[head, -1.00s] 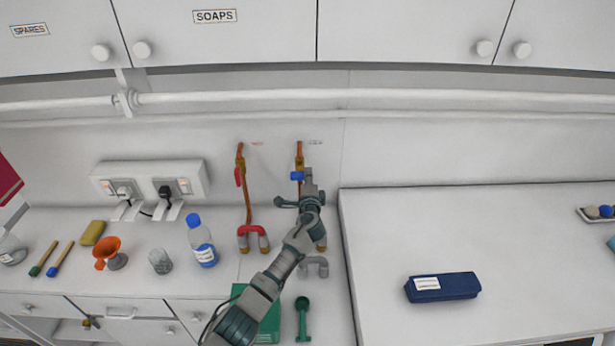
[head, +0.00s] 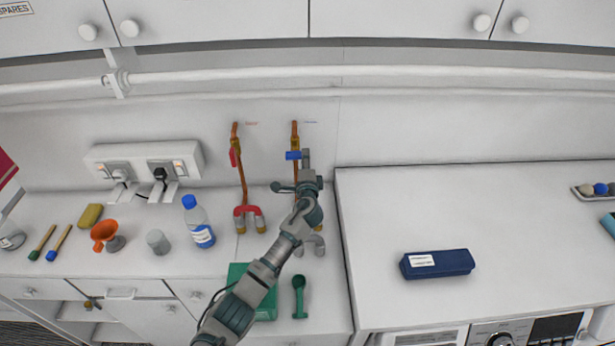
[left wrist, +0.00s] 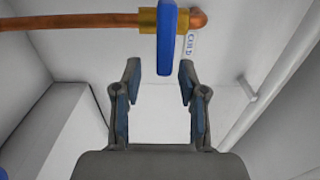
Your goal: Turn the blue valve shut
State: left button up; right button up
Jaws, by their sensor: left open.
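The blue valve handle (head: 293,155) sits on a brass body on the right-hand copper pipe on the wall. In the left wrist view the blue handle (left wrist: 166,38) stands crosswise to the copper pipe (left wrist: 75,22), beside a label reading COLD. My left gripper (head: 297,174) is just in front of the valve in the head view. In the left wrist view its open fingers (left wrist: 158,85) point at the handle, one on each side of its line. The handle's near end is just beyond or level with the fingertips, and nothing is gripped. My right gripper is not in view.
A red-handled valve (head: 234,157) is on the copper pipe to the left. A dark blue case (head: 438,264) lies on the right worktop.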

pick_arm(q)
jog(key=s, duration=1)
jog(key=shift+d+f, duration=0.15)
